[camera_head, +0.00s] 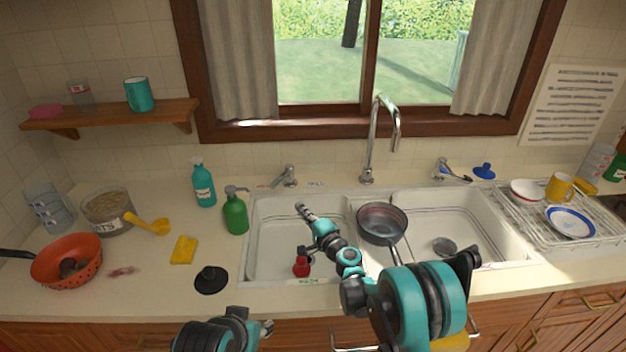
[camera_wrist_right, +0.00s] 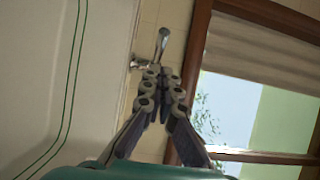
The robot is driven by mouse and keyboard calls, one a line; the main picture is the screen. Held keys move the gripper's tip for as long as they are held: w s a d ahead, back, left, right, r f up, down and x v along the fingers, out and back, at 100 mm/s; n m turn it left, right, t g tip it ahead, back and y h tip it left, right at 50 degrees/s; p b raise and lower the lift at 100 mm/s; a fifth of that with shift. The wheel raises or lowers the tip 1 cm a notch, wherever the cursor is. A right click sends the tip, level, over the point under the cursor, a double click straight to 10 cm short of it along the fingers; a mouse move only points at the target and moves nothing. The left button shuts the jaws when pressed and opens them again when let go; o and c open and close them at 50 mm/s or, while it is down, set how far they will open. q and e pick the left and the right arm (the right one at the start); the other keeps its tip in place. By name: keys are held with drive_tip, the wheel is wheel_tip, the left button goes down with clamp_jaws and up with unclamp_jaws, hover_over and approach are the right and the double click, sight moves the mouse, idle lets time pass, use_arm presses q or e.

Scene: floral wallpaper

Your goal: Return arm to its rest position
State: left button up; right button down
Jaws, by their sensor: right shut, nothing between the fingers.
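My right arm (camera_head: 420,305) comes in from the lower right and reaches forward over the sink. Its gripper (camera_head: 300,208) is above the left basin, pointing toward the back wall and the left tap. In the right wrist view the gripper (camera_wrist_right: 159,72) is shut, with its fingertips together and nothing between them. Part of my left arm (camera_head: 215,333) shows at the bottom edge of the head view, folded low in front of the counter. The left gripper itself cannot be made out.
A dark pan (camera_head: 382,222) rests over the sink divider, right of my right forearm. A red object (camera_head: 301,266) stands in the left basin (camera_head: 268,250). Green bottle (camera_head: 236,215), tall faucet (camera_head: 370,150) and left tap (camera_head: 287,177) stand nearby. The dish rack (camera_head: 528,222) is right.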

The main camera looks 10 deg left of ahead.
drive_tip(key=s+d+r+n+g+h, duration=0.2)
drive_tip(key=s+d+r+n, duration=0.1)
drive_tip(key=s+d+r, duration=0.3)
drive_tip(key=s+d+r+n+g+h, duration=0.1)
drive_tip(key=s+d+r+n+g, duration=0.1)
drive_tip(key=s+d+r+n, duration=0.45)
drive_tip(key=s+d+f+g+h, duration=0.1)
drive_tip(key=s+d+f+h, duration=0.3)
drive_tip(key=s+d, duration=0.5)
drive_tip(key=s+d+f+g+h, duration=0.2)
drive_tip(key=s+d+f+h, duration=0.2)
drive_tip(key=s+d, duration=0.6)
drive_tip(key=s+f, duration=0.2)
drive_tip(key=s, duration=0.6)
drive_tip(key=shift+s+d+f+n, duration=0.15)
drive_tip(key=shift+s+d+n, duration=0.1)
drive_tip(key=shift+n, duration=0.1)
